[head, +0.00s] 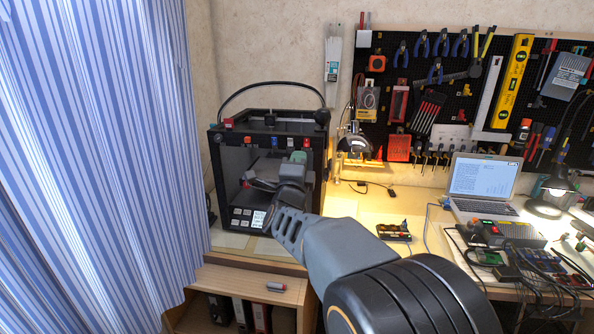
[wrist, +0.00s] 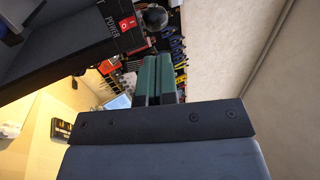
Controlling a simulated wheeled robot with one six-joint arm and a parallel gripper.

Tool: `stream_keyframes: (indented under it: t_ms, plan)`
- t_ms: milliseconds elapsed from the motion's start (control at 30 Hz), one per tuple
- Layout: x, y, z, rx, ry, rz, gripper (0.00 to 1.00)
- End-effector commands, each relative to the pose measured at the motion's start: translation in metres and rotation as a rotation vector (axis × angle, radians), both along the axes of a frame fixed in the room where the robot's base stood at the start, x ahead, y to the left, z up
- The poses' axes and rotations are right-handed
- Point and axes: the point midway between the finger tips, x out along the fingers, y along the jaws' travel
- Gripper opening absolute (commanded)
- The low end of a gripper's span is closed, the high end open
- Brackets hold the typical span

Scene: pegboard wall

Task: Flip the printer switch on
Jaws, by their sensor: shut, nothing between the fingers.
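The black 3D printer (head: 222,172) stands at the back left of the desk in the head view. A red rocker switch (wrist: 127,23) beside the word "POWER" is on its dark frame in the wrist view. A small red part on the printer's upper front bar, probably this switch (head: 306,142), shows in the head view. I cannot tell whether it is on or off. My gripper (head: 298,157) is in front of the printer's upper right, just below that red part. Its green fingers (wrist: 159,78) are shut and empty, apart from the switch in the wrist view.
A striped curtain (head: 95,150) hangs at the left. A laptop (head: 482,182) is farther right. A wooden shelf (head: 245,283) with a small red-and-grey object is below the printer.

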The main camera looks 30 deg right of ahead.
Motion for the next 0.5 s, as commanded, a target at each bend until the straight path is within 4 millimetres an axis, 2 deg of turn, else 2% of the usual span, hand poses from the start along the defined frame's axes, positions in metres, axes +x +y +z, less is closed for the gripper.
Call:
stream_keyframes:
  t_ms: [200, 500]
  plan:
    - [-0.017, 0.015, -0.001, 0.001, 0.000, 0.001, 0.00]
    - [-0.023, 0.019, -0.001, 0.001, 0.001, -0.002, 0.00]
